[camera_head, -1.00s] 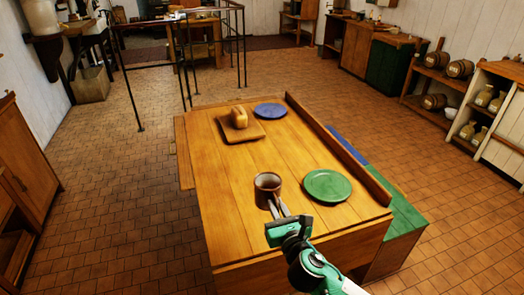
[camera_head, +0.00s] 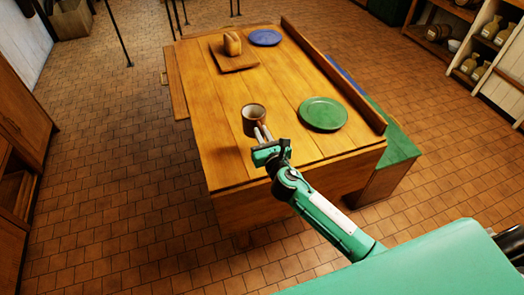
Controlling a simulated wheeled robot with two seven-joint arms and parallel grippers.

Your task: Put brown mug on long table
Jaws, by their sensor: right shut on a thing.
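The brown mug (camera_head: 250,121) is upright at the near part of the long wooden table (camera_head: 215,150), left of a green plate. My right gripper (camera_head: 262,132) reaches in from the lower right and is shut on the mug's near right side. The mug looks to be at the table top, but I cannot tell whether its base touches the wood. My left gripper is not in view.
The green plate (camera_head: 323,113) lies right of the mug. A blue plate (camera_head: 265,38) and a bread loaf (camera_head: 232,43) on a board (camera_head: 245,63) are at the far end. A green-topped bench (camera_head: 400,150) stands along the right side. The table's middle is clear.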

